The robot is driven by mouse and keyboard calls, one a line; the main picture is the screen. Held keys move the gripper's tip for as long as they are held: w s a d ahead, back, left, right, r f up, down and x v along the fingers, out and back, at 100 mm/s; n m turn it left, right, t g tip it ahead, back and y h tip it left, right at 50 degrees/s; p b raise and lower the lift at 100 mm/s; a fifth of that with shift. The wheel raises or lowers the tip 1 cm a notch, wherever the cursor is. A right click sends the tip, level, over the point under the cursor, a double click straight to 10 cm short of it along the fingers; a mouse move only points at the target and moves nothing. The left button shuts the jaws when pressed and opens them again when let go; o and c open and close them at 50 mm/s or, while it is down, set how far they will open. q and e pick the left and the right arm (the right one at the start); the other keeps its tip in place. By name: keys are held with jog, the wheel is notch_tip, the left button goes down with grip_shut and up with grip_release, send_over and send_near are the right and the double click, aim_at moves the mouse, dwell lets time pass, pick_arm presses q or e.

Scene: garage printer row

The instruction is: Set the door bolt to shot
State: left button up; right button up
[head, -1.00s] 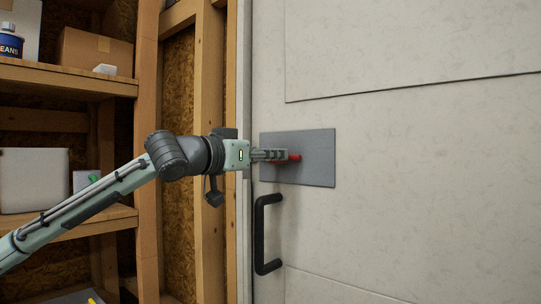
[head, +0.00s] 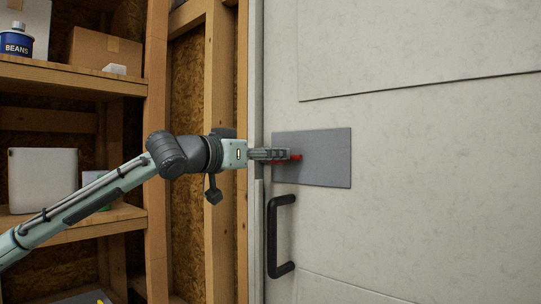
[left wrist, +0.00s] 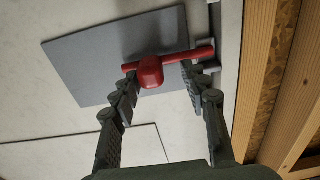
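The door bolt is a red bar with a knob (left wrist: 151,72), seen best in the left wrist view. It is mounted on a grey plate (head: 330,160) on the pale door. The bar (left wrist: 198,54) reaches right in that view, past the plate's edge to small grey brackets near the door frame. My left gripper (left wrist: 160,78) is open, its fingers apart on either side of the knob. The left-hand fingertip is close to the knob; I cannot tell if they touch. In the head view the left gripper (head: 282,154) covers most of the bolt. My right gripper is not in view.
A black door handle (head: 273,238) sits below the plate. Left of the door are the wooden frame posts (head: 217,90) and shelves (head: 70,78) with a cardboard box (head: 104,50), a blue can (head: 16,42) and a white container (head: 42,178).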

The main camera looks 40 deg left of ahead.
pick_arm(q)
jog(key=shift+d, duration=0.15)
jog(key=s, duration=1.2)
jog(key=shift+a, duration=0.45)
